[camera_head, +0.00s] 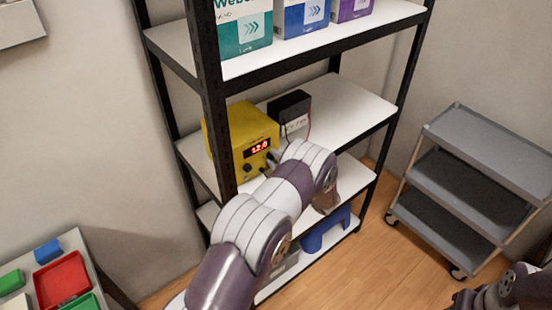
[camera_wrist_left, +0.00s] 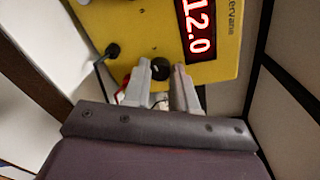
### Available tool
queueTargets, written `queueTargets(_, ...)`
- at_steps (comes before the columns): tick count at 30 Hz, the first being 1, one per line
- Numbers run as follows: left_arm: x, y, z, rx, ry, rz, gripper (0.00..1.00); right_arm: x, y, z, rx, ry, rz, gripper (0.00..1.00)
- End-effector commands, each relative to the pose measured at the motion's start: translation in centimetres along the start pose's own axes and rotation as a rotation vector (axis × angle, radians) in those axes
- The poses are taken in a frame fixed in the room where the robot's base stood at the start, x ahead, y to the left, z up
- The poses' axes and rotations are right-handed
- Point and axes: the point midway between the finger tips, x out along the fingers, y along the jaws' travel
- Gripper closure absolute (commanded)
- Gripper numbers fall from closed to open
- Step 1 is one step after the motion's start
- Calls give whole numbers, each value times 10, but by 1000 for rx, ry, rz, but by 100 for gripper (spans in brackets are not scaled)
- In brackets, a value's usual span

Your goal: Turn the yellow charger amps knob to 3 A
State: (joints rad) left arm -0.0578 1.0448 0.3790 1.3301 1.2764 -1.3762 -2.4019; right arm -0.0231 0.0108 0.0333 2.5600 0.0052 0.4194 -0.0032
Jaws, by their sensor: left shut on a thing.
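The yellow charger (camera_head: 230,135) stands on the middle shelf, partly behind a black post. Its red display (camera_head: 260,147) reads 12.0, also seen in the left wrist view (camera_wrist_left: 197,28). In that view my left gripper (camera_wrist_left: 161,74) has its two pale fingers on either side of a round black knob (camera_wrist_left: 160,66) on the yellow front, shut on it. I cannot read the knob's label or its pointer. In the head view my left arm reaches in from below, and its gripper (camera_head: 276,160) is at the charger's lower right front. My right gripper is out of view.
A black box (camera_head: 290,108) with leads stands right of the charger. A black plug with a cable (camera_wrist_left: 112,50) is on the charger's front, left of the knob in the wrist view. Black shelf posts (camera_head: 215,120) stand close by. A grey cart (camera_head: 490,150) is at the right.

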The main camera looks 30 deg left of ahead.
Motion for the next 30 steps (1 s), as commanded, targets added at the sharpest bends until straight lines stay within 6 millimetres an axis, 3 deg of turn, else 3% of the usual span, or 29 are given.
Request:
queueTargets(9, 0, 3, 0, 103, -5, 9, 100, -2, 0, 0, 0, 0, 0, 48)
queueTargets(24, 0, 3, 0, 119, -6, 9, 100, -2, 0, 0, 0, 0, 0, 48)
queueTargets(25, 0, 3, 0, 119, -6, 9, 67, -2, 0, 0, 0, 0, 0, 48)
queueTargets(27, 0, 3, 0, 119, -6, 9, 48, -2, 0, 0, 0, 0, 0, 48)
queueTargets(30, 0, 2, 0, 117, -6, 7, 48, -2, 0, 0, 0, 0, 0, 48)
